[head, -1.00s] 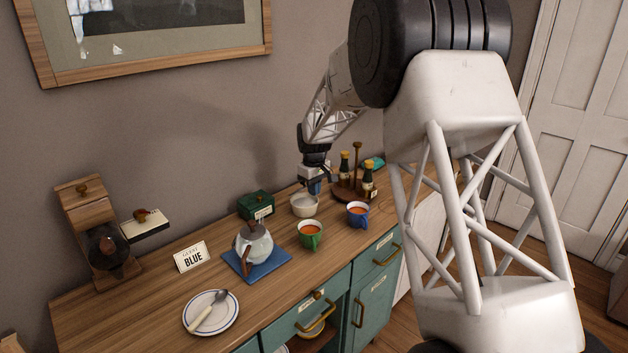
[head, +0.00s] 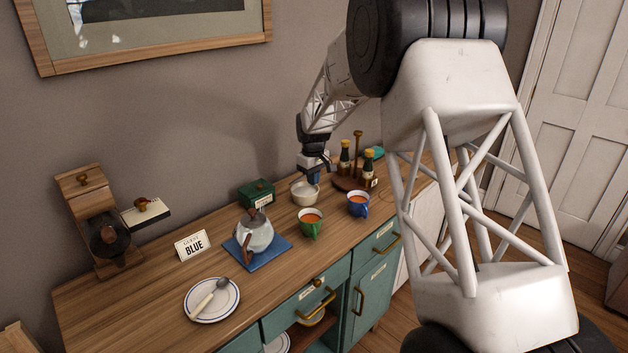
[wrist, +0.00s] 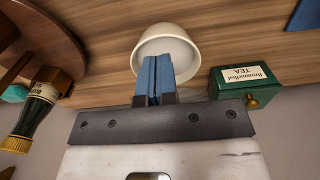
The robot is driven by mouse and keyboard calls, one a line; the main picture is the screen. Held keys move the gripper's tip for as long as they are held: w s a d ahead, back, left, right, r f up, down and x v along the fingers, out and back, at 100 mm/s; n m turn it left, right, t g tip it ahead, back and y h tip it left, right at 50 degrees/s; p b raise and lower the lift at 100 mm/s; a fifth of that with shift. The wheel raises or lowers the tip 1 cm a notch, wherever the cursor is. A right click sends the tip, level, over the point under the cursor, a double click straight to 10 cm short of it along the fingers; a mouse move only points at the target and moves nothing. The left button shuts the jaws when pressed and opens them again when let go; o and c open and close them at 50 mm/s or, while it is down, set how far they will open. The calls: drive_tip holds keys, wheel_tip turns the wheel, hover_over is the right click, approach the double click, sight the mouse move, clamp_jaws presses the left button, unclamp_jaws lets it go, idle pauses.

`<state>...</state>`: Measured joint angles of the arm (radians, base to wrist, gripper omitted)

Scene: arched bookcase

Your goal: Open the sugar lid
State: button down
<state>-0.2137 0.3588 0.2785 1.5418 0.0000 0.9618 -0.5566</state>
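A cream-white round bowl (head: 304,193) stands on the wooden counter; it also shows in the wrist view (wrist: 182,46). It carries no readable label, and I cannot tell whether it is the sugar bowl or whether a lid is on it. My gripper (head: 314,180) points down over the bowl's back right side. In the wrist view its blue fingers (wrist: 154,72) are pressed together with nothing visible between them, and they overlap the bowl's rim. I cannot tell whether they touch it. The fingers hide part of the bowl.
A green tea box (head: 257,194) stands left of the bowl. Sauce bottles (head: 368,166) on a round wooden stand are close on the right.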

drive_tip(key=shift+w+a+r, duration=0.45)
drive_tip(key=shift+w+a, duration=0.2)
drive_tip(key=shift+w, duration=0.05)
drive_tip(key=shift+w+a+r, duration=0.45)
drive_tip(key=shift+w+a, duration=0.2)
drive_tip(key=shift+a, duration=0.05)
drive_tip(key=shift+w+a+r, duration=0.45)
drive_tip(key=shift+w+a, duration=0.2)
drive_tip(key=shift+w, duration=0.05)
idle(4.7)
drive_tip(key=shift+r, duration=0.2)
idle(0.4)
